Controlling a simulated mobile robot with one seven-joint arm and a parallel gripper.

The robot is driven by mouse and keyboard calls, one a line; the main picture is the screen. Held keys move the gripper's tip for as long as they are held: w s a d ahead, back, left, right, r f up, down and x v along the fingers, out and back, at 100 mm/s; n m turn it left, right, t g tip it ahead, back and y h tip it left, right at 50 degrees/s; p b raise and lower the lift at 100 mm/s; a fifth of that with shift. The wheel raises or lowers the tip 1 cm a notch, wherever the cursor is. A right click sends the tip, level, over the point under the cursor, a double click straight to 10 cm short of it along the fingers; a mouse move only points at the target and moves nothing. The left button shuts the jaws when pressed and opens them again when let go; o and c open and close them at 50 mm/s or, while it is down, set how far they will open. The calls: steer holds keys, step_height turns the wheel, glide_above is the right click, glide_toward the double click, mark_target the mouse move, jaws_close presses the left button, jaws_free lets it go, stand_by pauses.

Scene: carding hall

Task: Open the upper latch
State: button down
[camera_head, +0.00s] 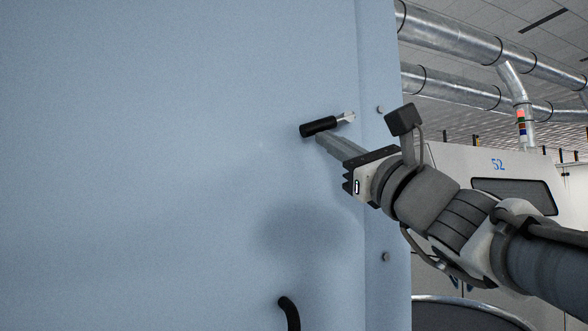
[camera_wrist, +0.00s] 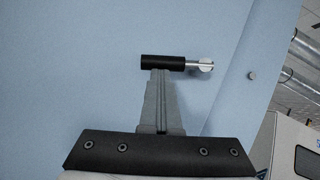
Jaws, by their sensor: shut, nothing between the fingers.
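The upper latch (camera_head: 318,127) is a black cylindrical handle on a short metal shaft, mounted on a light blue panel (camera_head: 180,150) near its right edge. It lies close to level, with the metal pivot at its right end. It also shows in the wrist view (camera_wrist: 162,62). My gripper (camera_head: 322,140) is shut and empty. Its fingertips are just below the black handle, at or very near its underside; I cannot tell whether they touch. In the wrist view the closed fingers (camera_wrist: 158,75) reach up to the handle's lower edge.
A black curved handle (camera_head: 289,312) is lower on the panel. Bolts (camera_head: 386,257) run along the panel's right edge strip. At right stand a pale machine marked 52 (camera_head: 455,165) and metal ducts (camera_head: 450,35) overhead. The panel left of the latch is bare.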

steer(key=shift+s+a+r+b, duration=0.15)
steer(key=shift+a+r+b, duration=0.45)
steer(key=shift+r+b, duration=0.05)
steer(key=shift+r, duration=0.3)
steer(key=shift+f+b, duration=0.65)
steer(key=shift+b, duration=0.1)
steer(key=s+d+f+b, duration=0.2)
steer(key=s+f+b, duration=0.2)
steer(key=s+f, duration=0.4)
steer(key=shift+s+d+f, duration=0.2)
steer(key=shift+s+d, duration=0.15)
steer(key=shift+d, duration=0.05)
